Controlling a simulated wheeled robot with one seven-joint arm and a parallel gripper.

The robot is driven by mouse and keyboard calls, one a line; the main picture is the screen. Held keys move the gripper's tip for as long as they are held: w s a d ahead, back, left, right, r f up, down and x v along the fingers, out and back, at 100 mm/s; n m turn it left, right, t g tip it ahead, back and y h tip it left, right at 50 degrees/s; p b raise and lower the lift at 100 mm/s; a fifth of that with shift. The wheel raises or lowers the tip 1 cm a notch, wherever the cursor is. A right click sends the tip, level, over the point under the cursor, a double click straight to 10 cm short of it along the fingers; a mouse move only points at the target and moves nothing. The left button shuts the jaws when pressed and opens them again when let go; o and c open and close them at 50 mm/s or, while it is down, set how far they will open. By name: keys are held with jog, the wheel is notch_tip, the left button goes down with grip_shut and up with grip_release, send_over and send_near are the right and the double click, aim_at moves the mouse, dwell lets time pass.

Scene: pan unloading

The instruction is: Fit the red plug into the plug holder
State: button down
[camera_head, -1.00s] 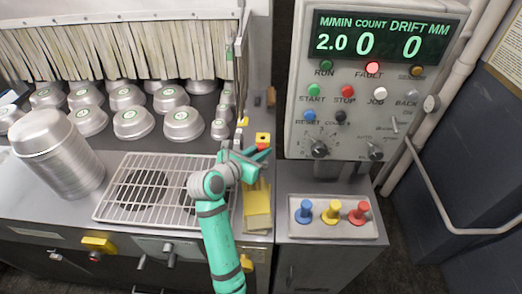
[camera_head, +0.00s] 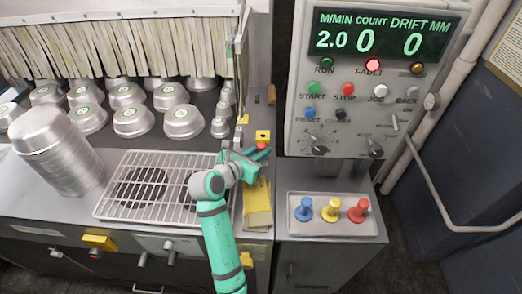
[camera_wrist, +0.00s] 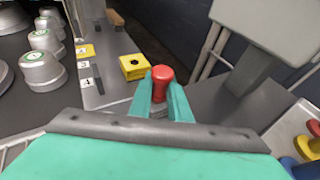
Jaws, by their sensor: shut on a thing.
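My gripper (camera_wrist: 161,92) is shut on a red plug (camera_wrist: 162,76), with one teal finger on each side of it. The plug stands upright with its round red head up; its lower end is hidden by the fingers. A small yellow block with a dark hole (camera_wrist: 134,67), which looks like the plug holder, lies just beyond and left of the plug in the wrist view. In the head view the yellow block (camera_head: 263,135) is right behind the held red plug (camera_head: 262,145) and my gripper (camera_head: 256,156). The plug appears outside the hole.
A tray (camera_head: 296,229) on the right cabinet holds blue, yellow and red plugs. The control panel (camera_head: 377,145) stands behind it. A wire rack (camera_head: 150,187), stacked pans (camera_head: 61,160) and several pans on the bench lie left. Numbered labels (camera_wrist: 83,65) line the bench edge.

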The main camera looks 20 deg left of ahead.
jog(key=shift+f, duration=0.25)
jog(key=c, duration=1.6)
grip_release()
jog(key=v, duration=1)
jog(key=shift+s+a+r, duration=0.15)
jog(key=shift+s+a, duration=0.05)
jog(key=shift+s, duration=0.15)
